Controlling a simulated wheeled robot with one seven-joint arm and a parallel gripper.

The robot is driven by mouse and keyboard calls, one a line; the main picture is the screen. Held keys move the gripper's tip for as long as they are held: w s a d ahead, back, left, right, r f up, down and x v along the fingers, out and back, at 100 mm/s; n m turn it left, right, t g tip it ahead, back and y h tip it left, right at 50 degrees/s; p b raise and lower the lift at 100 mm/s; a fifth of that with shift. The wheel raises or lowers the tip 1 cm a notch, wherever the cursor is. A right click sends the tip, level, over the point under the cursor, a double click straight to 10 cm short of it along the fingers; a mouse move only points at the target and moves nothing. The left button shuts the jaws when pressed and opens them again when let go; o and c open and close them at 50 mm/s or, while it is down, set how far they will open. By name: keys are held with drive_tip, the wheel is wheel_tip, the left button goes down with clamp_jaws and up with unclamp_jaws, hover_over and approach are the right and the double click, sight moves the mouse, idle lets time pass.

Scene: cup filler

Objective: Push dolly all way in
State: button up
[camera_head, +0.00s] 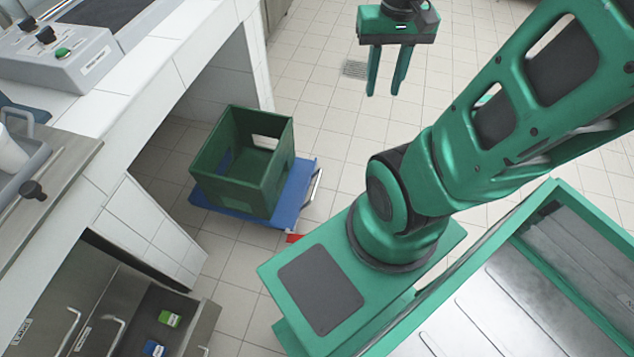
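A blue dolly (289,203) stands on the tiled floor at the mouth of an opening under the white tiled counter. Its right edge sticks out of the opening and has a metal handle bar (314,186). A green crate (245,178) sits on the dolly and looks empty.
A red piece (294,238) lies by the dolly's near corner. An open drawer (165,325) at lower left holds small green and blue packs. A control box with a green button (62,54) stands on the counter.

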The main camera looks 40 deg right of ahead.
drive_tip(key=w+d+f, duration=0.3)
drive_tip(key=w+f, duration=0.2)
drive_tip(key=w, duration=0.3)
drive_tip(key=m+t+y, duration=0.2)
drive_tip(key=m, duration=0.2)
hover_over(317, 183)
drive_tip(key=s+d, duration=0.1)
drive_tip(key=s, duration=0.1)
drive_tip(key=s+d+f+x, duration=0.1)
drive_tip(key=s+d+x, duration=0.2)
drive_tip(key=x, duration=1.4)
drive_tip(key=s+d+f+x, duration=0.1)
drive_tip(key=s+d+x, duration=0.15)
drive_tip(key=x, duration=1.55)
drive_tip(key=s+d+f+x, duration=0.1)
drive_tip(key=s+d+x, duration=0.25)
drive_tip(key=x, duration=2.45)
drive_tip(key=shift+s+a, duration=0.1)
drive_tip(key=shift+s, duration=0.1)
